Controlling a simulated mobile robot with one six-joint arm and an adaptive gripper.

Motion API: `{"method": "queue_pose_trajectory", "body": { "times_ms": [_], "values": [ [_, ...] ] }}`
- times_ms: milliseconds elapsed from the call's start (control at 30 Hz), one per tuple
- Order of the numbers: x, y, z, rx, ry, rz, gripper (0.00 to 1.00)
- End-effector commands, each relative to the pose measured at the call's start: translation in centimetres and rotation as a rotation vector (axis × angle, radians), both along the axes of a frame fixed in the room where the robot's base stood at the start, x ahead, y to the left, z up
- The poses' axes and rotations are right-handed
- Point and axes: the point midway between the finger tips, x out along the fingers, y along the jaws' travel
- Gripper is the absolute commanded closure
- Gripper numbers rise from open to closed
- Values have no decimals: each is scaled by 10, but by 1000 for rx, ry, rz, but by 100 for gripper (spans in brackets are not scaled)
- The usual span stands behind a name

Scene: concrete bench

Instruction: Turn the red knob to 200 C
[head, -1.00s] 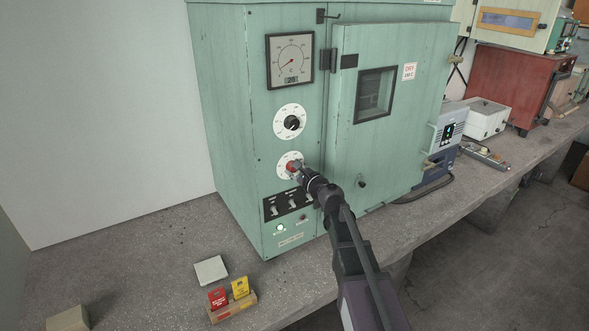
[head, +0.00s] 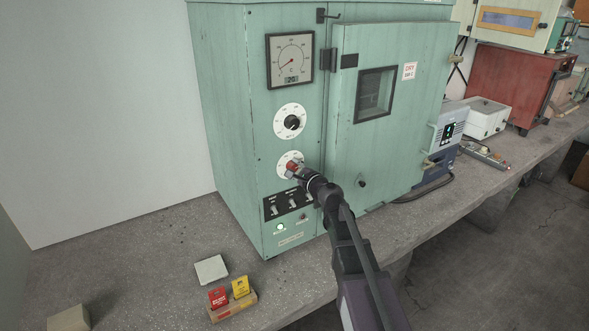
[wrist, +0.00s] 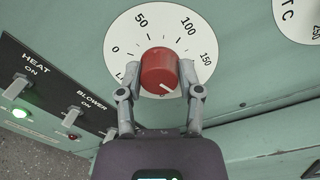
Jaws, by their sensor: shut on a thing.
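The red knob (head: 291,167) sits on a white round dial at the lower front of the green oven (head: 225,130). In the wrist view the red knob (wrist: 157,66) is between the two fingers of my gripper (wrist: 160,77), which is shut on it from both sides. The dial (wrist: 150,24) shows 0, 50, 100 and 150. A white mark on the knob's face points to the lower right, past 150. The dial's lower part, with any higher numbers, is hidden by my gripper. My gripper (head: 296,171) also shows in the head view.
A black knob (head: 292,122) on its own dial is above the red one. A gauge (head: 290,60) is higher up. Heat and blower switches (wrist: 45,90) sit close beside my gripper. The oven door (head: 390,140) is closed.

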Motion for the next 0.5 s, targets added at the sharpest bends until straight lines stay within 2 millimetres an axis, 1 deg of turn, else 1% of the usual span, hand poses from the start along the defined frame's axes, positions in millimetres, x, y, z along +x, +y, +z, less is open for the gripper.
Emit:
{"method": "queue_pose_trajectory", "body": {
  "times_ms": [33,67,100,167,200,500],
  "values": [
    [3,0,1,4,0,-3,100],
    [3,0,1,4,0,-3,50],
    [3,0,1,4,0,-3,38],
    [2,0,1,3,1,-2,20],
    [2,0,1,3,1,-2,18],
    [1,0,0,2,0,-1,18]
  ]
}}
